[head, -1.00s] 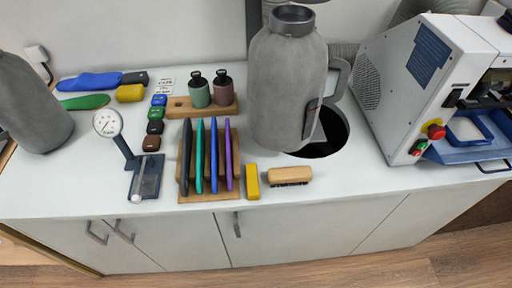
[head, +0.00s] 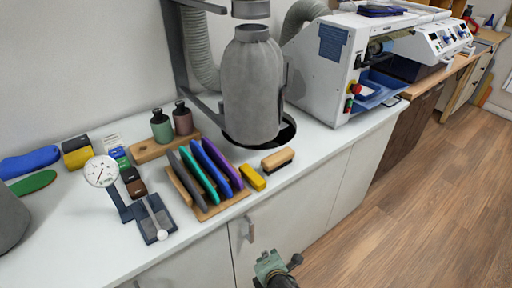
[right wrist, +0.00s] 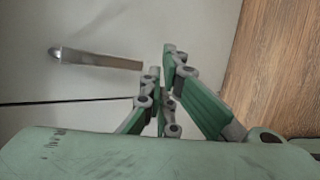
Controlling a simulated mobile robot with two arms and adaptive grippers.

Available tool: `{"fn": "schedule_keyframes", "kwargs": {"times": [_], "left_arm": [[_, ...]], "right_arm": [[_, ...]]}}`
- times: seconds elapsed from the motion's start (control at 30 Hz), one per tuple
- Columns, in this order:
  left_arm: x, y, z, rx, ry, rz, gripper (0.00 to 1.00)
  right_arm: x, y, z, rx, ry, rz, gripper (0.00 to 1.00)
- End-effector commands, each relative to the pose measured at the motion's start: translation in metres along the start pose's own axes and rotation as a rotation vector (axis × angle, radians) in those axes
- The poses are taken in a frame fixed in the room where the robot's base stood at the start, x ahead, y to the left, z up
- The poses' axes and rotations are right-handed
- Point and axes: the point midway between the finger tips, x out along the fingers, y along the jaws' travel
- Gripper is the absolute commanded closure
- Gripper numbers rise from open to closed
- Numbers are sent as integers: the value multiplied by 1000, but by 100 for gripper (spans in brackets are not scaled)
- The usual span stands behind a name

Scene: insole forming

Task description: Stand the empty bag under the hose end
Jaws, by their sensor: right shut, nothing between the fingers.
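A grey cloth bag (head: 252,92) stands upright on the counter under the round metal hose end (head: 250,9), with a small gap between its neck and the hose end. A second grey bag (head: 10,222) is cut off at the left edge. I cannot tell which bag is empty. My right gripper (head: 272,266) is low in front of the cabinet, away from both bags. It is shut and empty, and its fingers (right wrist: 168,75) show in the right wrist view near a cabinet handle. My left gripper is out of view.
A rack of coloured insoles (head: 207,181), a yellow block (head: 253,178), a brush (head: 277,159) and a dial gauge (head: 101,171) stand on the counter (head: 90,248). A white machine (head: 319,68) is right of the bag. The wooden floor (head: 410,220) is clear.

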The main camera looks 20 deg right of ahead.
Motion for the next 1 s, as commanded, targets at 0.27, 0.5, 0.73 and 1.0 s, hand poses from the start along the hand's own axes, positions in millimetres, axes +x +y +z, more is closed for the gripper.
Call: {"fn": "schedule_keyframes", "kwargs": {"times": [0.27,0.5,0.73,1.0], "left_arm": [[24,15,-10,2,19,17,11],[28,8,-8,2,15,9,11],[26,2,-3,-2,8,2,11],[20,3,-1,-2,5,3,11]], "right_arm": [[-92,199,83,-675,-407,282,100],[-140,263,105,-1020,-649,315,100],[-136,281,114,-1072,-690,312,100],[-94,312,134,-1069,-687,312,100]]}}
